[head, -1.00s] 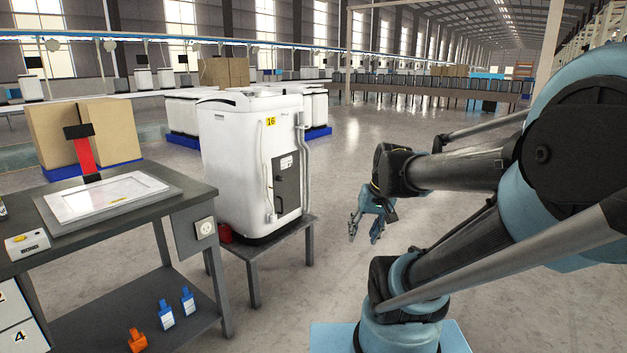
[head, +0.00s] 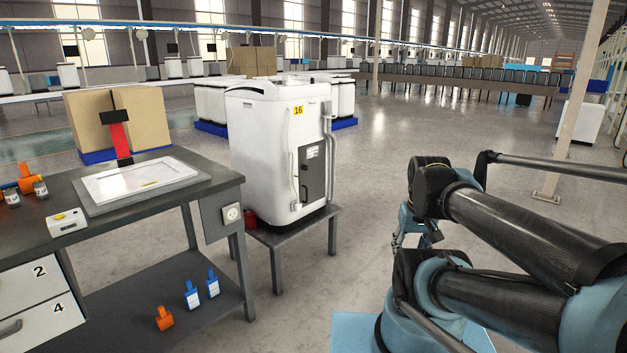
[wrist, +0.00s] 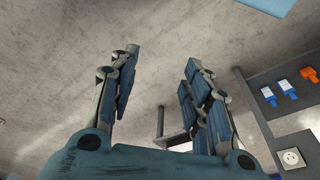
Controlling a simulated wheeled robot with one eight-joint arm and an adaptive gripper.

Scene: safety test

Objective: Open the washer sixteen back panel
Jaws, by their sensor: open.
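The washer (head: 262,150), white with a yellow label reading 16, stands upright on a low grey stand (head: 290,236) in the head view. A dark grey panel (head: 313,172) with a small white label is set in its side facing me and looks closed. My gripper (head: 408,242) is to the right of the washer and lower than the panel, apart from it, partly hidden behind my arm. In the wrist view my gripper (wrist: 155,85) has its fingers spread with nothing between them, above the concrete floor.
A workbench (head: 225,185) stands left of the washer, with a white tray (head: 140,180) on top. Blue bottles (head: 212,284) and an orange one (head: 164,318) sit on its lower shelf. A red item (head: 250,217) sits beside the washer. The floor right of the stand is clear.

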